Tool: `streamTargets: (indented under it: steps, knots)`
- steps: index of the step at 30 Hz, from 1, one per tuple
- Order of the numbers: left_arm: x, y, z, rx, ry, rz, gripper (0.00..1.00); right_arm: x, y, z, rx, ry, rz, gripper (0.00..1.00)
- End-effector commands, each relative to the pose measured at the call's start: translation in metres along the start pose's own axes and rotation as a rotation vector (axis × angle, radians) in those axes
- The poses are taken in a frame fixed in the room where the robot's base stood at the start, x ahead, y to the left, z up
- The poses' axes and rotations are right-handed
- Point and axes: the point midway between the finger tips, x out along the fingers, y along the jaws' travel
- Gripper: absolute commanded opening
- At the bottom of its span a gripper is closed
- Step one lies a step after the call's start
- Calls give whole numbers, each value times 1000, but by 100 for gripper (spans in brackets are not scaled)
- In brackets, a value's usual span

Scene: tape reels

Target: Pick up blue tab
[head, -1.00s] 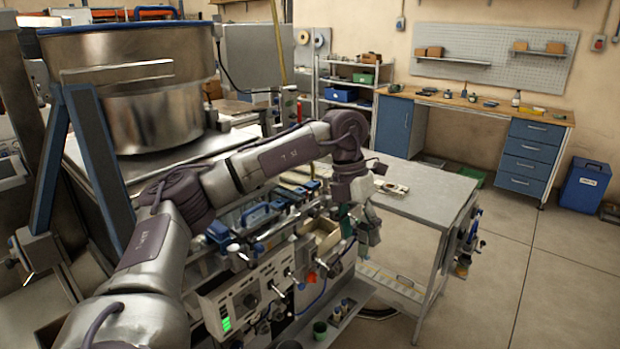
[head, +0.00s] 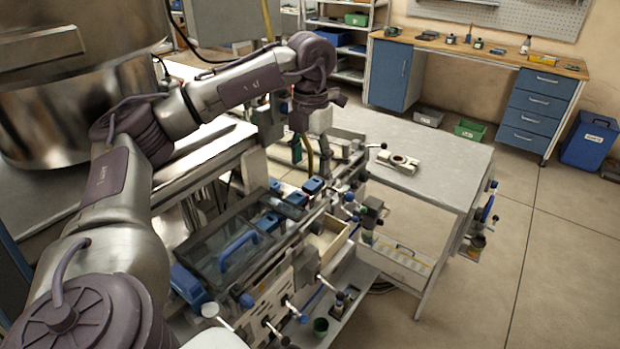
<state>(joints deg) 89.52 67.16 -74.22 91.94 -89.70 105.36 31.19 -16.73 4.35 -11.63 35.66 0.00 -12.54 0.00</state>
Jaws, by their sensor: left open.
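My left arm reaches in from the left, and its gripper (head: 303,143) hangs below the dark wrist behind the bench machine. The gripper is open, its fingers small and hard to make out. Several small blue pieces sit in a row on the machine's top, one of them a blue block (head: 313,185) in front of and below the gripper. I cannot tell which piece is the blue tab. The gripper appears apart from them and empty. My right gripper is not in view.
A dark-framed clear cover with a blue handle (head: 238,250) lies on the machine. A grey table (head: 440,160) carries a pale part with a round hole (head: 402,163). A large metal drum (head: 75,90) stands left. Open floor lies right.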

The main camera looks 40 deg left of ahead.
Motion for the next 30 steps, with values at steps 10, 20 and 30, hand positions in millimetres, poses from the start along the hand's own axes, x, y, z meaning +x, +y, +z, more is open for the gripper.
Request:
streamTargets:
  steps: [10,20,30]
  knots:
    - [45,-1,-7,0,4,0,60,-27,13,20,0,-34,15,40]
    - [54,-1,-6,0,0,-1,59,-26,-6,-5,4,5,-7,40]
    - [53,-2,-6,0,0,-1,18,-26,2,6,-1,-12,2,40]
